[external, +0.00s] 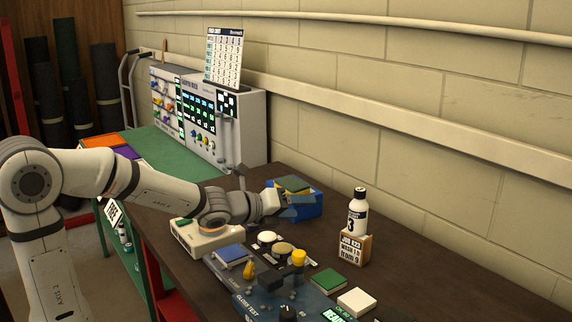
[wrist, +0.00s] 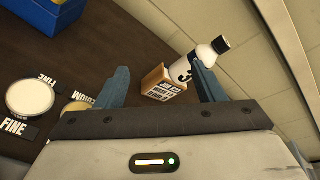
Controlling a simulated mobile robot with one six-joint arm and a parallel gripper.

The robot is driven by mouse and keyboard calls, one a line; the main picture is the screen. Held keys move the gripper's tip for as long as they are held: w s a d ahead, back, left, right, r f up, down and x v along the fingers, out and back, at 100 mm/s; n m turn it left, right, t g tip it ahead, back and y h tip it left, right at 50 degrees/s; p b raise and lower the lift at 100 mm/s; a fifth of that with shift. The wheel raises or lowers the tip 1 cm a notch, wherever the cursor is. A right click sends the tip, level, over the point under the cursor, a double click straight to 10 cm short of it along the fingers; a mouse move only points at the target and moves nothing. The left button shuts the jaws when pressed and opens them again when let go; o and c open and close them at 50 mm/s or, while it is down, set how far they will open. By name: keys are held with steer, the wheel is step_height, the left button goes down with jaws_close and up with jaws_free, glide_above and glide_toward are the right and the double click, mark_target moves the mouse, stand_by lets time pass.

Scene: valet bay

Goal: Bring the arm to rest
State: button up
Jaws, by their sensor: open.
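My gripper (wrist: 160,90) shows in the wrist view with its two blue fingers spread wide apart and nothing held between them. In the external view my arm reaches from the left over the dark table, and my gripper (external: 290,204) is in front of the blue bin, above the table. Beyond the fingers in the wrist view, a white bottle (wrist: 203,62) with a dark cap stands in a small wooden job block (wrist: 160,84). The right finger overlaps the bottle in that view; I cannot tell from it whether they touch. The external view shows the bottle (external: 357,212) upright, apart from my gripper.
A blue bin (external: 308,212) with a green and yellow pad stands by my gripper. Round pads and knobs sit on a test panel (external: 245,281). Green (external: 328,280) and white (external: 356,301) blocks lie at the front. A wall (external: 450,130) bounds the right side.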

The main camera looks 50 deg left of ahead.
steer(key=s+d+n+g+p, duration=0.1)
steer(key=s+n+g+p, duration=0.2)
steer(key=s+n, duration=0.6)
steer(key=s+d+f+n+g+y+p, duration=0.1)
steer(key=s+n+g+p, duration=0.2)
steer(key=s+n, duration=0.6)
steer(key=s+d+f+n+g+p, duration=0.1)
steer(key=s+n+g+p, duration=0.2)
steer(key=s+n+g, duration=0.3)
steer(key=s+n, duration=0.3)
steer(key=shift+s+d+n, duration=0.3)
steer(key=shift+d, duration=0.05)
steer(key=shift+f, duration=0.1)
